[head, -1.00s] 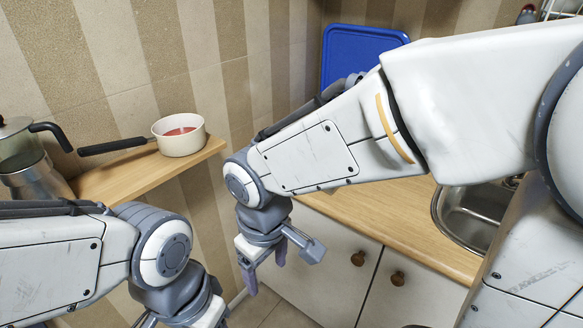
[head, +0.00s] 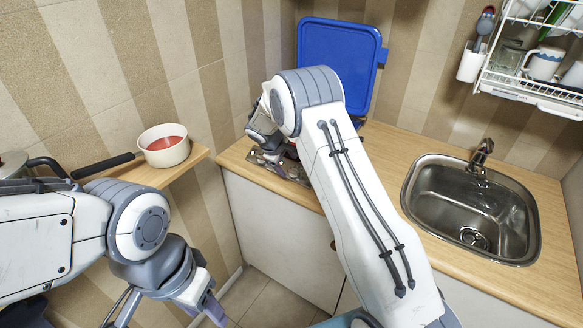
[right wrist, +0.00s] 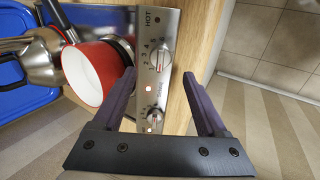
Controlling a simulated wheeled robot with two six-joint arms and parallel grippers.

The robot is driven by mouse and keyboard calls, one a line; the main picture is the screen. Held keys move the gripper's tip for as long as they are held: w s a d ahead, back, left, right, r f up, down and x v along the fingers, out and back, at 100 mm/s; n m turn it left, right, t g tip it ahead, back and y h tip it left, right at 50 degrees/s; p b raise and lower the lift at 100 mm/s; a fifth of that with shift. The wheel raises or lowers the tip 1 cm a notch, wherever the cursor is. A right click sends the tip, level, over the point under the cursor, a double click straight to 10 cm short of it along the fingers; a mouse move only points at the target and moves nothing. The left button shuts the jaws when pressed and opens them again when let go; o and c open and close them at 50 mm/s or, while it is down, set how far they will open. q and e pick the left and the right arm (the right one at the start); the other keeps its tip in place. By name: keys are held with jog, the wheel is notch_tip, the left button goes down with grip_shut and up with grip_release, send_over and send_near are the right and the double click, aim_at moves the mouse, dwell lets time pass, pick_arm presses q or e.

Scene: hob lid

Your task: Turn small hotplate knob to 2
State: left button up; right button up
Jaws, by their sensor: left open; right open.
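The hob's metal control panel (right wrist: 152,100) shows in the right wrist view with two silver knobs. One knob (right wrist: 160,58) is beside printed numbers, just past my fingertips; the other knob (right wrist: 155,118) appears between my fingers. I cannot tell which knob is for the small hotplate, nor read their settings surely. My right gripper (right wrist: 159,76) is open over the panel, with nothing held. In the head view the hob (head: 284,168) is mostly hidden behind my right arm. My left gripper (head: 208,302) is open and empty at the lower left, away from the hob.
A red pot (right wrist: 92,72) and a metal pot (right wrist: 40,60) stand beside the panel in the right wrist view. A blue board (head: 340,55) leans at the wall. The sink (head: 470,210) is right. A white pan (head: 163,146) stands on the left shelf.

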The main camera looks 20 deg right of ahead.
aim_at(293, 171)
jog(key=p+x, duration=0.1)
jog(key=x, duration=0.5)
grip_shut()
jog(key=shift+f+b, duration=0.15)
jog(key=shift+b, duration=0.15)
jog(key=m+b, duration=0.9)
jog(key=b, duration=0.6)
jog(key=shift+f+m, duration=0.1)
jog(key=shift+m, duration=0.2)
jog(key=shift+r+m+b, duration=0.25)
jog(key=shift+m+b, duration=0.85)
jog(key=shift+b, duration=0.25)
grip_release()
